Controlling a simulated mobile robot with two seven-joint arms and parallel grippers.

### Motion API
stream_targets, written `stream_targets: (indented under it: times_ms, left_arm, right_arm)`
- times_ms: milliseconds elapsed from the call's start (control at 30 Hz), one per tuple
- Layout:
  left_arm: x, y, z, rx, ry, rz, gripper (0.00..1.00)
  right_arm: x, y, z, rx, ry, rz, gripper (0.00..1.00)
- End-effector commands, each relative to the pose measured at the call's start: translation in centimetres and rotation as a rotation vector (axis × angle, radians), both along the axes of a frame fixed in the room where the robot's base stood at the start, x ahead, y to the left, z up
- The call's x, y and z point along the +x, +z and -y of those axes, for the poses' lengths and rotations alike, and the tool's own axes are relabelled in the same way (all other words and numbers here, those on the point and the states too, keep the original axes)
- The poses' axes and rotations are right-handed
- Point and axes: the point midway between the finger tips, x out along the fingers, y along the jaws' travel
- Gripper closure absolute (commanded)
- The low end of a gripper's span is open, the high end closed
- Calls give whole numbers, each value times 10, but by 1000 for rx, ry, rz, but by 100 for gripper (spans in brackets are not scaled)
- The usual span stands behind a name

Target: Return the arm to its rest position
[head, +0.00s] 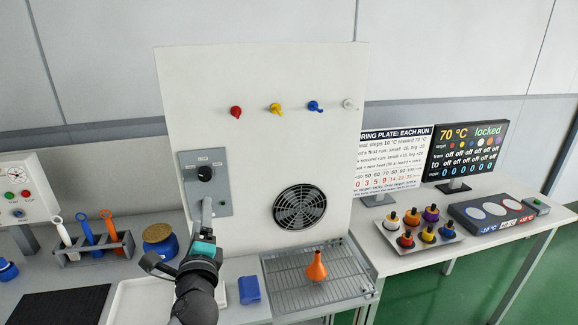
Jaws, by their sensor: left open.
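My left arm comes up from the bottom of the head view, left of centre. My left gripper (188,254), dark with a teal band, is in front of the lower part of the white upright panel (260,130). It is open, and I see nothing held in it. It appears below the grey switch box (222,200) with its black knob; whether it touches the panel is hard to tell. My arm hides part of the white tray (128,300) on the bench. My right gripper is not in view.
A blue block (249,290) lies close right of my arm. A blue jar (160,243) and a tool rack (95,249) stand left. A tray of several capped bottles (420,246) is at right.

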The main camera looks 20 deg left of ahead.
Motion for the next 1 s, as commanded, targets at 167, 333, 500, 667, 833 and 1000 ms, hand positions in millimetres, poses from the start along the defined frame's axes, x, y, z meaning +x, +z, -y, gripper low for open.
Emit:
stream_targets:
  times_ms: [167, 333, 500, 667, 833, 1000]
  left_arm:
    - [-13, -16, 1, -143, 21, -4, 24]
    - [-63, -73, 14, -634, 127, -45, 24]
    - [-131, -133, 57, -1143, 311, -156, 24]
    - [-186, -162, 97, -1435, 479, -273, 24]
    - [-238, -175, 135, -1634, 648, -397, 24]
    - [-271, -190, 160, -1736, 776, -490, 24]
  right_arm:
    - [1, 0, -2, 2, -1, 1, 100]
    - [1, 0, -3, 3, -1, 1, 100]
    - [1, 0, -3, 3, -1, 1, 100]
    - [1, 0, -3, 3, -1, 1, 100]
    - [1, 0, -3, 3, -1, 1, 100]
    - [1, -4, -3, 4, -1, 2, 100]
